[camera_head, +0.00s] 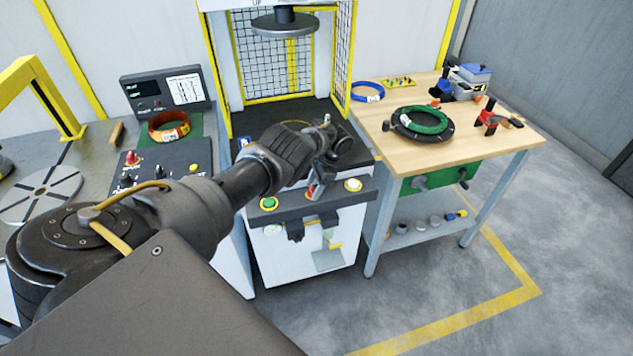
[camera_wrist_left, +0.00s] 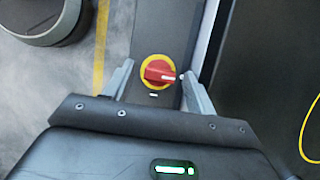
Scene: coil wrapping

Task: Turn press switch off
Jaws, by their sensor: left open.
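The press switch (camera_wrist_left: 158,72) is a red rotary knob on a round yellow plate, on a dark panel face in the left wrist view. Its handle lies roughly crosswise in that view. My left gripper (camera_wrist_left: 157,82) is open, with one finger on each side of the knob. I cannot tell whether the fingers touch it. In the head view my left gripper (camera_head: 321,178) is over the front panel of the press (camera_head: 311,249), and a bit of red shows by its fingers. My right gripper is not in view.
A green button (camera_head: 268,203) and a pale button (camera_head: 353,185) flank the gripper on the press panel. A wooden table (camera_head: 470,130) with a green coil (camera_head: 422,120) and a blue coil (camera_head: 367,91) stands right. A control desk with an orange coil (camera_head: 169,126) stands left.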

